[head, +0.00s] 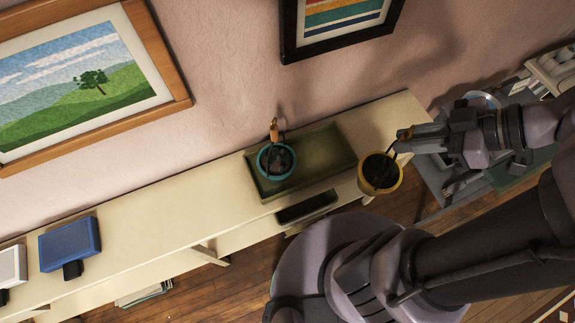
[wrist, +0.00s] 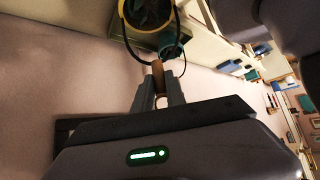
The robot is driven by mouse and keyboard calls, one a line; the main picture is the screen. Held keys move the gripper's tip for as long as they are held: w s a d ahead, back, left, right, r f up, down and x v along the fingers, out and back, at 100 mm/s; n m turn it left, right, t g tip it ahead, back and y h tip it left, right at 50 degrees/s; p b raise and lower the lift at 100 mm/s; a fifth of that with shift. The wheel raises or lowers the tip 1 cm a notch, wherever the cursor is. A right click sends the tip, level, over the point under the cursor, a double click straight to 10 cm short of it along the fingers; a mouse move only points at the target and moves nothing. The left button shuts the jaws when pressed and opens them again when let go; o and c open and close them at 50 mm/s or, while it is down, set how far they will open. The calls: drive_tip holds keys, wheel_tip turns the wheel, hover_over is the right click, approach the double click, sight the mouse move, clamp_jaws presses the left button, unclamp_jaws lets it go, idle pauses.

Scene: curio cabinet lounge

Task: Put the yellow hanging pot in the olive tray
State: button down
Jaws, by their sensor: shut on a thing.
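The yellow hanging pot (head: 380,173) has dark contents and a thin dark bail handle. My gripper (head: 404,134) is shut on the wooden grip of that handle. The pot hangs to the right of the olive tray and appears apart from it. In the wrist view the fingers (wrist: 160,86) close on the grip, and part of the yellow pot (wrist: 125,12) shows at the top. The olive tray (head: 325,150) lies on the cream shelf top. A teal hanging pot (head: 261,163) stands in the tray's left part, and the tray's right part is bare.
The cream shelf (head: 180,210) runs along the pink wall, with bare top left of the tray. A dark tray (head: 306,207) sits lower, in front. Framed pictures hang above. A cluttered grey surface (head: 440,178) is at the right.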

drive_tip(key=shift+s+a+f, duration=0.25)
drive_tip(key=shift+a+f, duration=0.35)
drive_tip(key=shift+f, duration=0.15)
drive_tip(key=w+a+f+b, duration=0.2)
drive_tip(key=w+a+b, duration=0.1)
drive_tip(key=w, duration=0.3)
drive_tip(key=w+a+f+b, duration=0.2)
drive_tip(key=w+a+f, duration=0.1)
drive_tip(key=w+a, duration=0.2)
drive_tip(key=shift+w+a+b, duration=0.3)
drive_tip(key=shift+w+b, duration=0.1)
drive_tip(key=shift+w, duration=0.8)
drive_tip(key=shift+f, duration=0.15)
drive_tip(key=c, duration=1.4)
unclamp_jaws()
drive_tip(key=shift+o, duration=0.2)
